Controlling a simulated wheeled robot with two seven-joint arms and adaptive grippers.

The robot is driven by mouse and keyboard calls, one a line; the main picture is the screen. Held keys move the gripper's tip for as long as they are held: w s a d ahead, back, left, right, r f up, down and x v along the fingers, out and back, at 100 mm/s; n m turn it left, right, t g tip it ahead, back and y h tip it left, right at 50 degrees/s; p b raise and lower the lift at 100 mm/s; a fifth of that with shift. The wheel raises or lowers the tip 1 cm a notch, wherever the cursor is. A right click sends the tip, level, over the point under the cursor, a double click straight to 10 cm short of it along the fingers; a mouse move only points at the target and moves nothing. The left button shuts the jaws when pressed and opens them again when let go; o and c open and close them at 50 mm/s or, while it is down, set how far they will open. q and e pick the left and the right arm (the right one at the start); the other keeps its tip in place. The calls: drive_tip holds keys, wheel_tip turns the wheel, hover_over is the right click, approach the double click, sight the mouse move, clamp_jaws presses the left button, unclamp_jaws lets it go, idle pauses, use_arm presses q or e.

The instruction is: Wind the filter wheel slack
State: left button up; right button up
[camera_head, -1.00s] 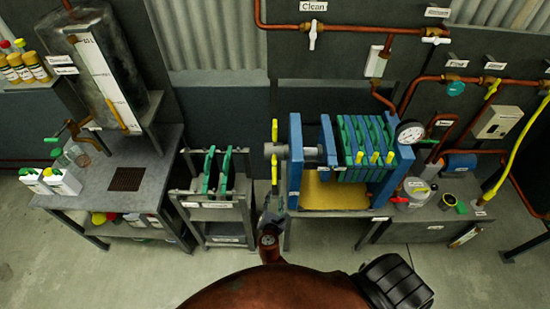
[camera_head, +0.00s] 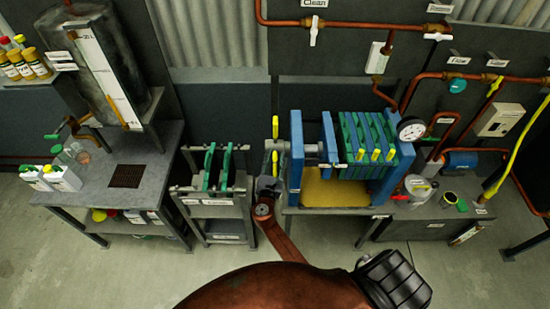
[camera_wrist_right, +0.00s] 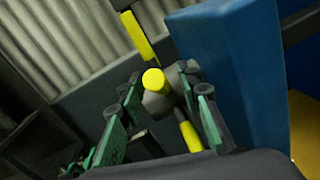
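The filter wheel is at the left end of the blue press frame (camera_head: 296,160). Its upper yellow grip (camera_head: 275,127) and lower yellow grip (camera_head: 275,163) stand nearly in line, one above the other. In the right wrist view the wheel shows a grey hub (camera_wrist_right: 160,102) with a yellow-tipped knob (camera_wrist_right: 154,79). My right gripper (camera_head: 268,185) is just below the wheel in the head view. In the wrist view its green-padded fingers are apart, either side of the hub; contact cannot be told. My left gripper is out of view.
The press holds several green-edged plates (camera_head: 365,140) above a yellow tray (camera_head: 330,190). A rack with green plates (camera_head: 217,165) stands close on the left. A gauge (camera_head: 411,129) and copper pipes are at right. The floor in front is clear.

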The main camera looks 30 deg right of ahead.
clamp_jaws()
idle(0.4)
idle(0.4)
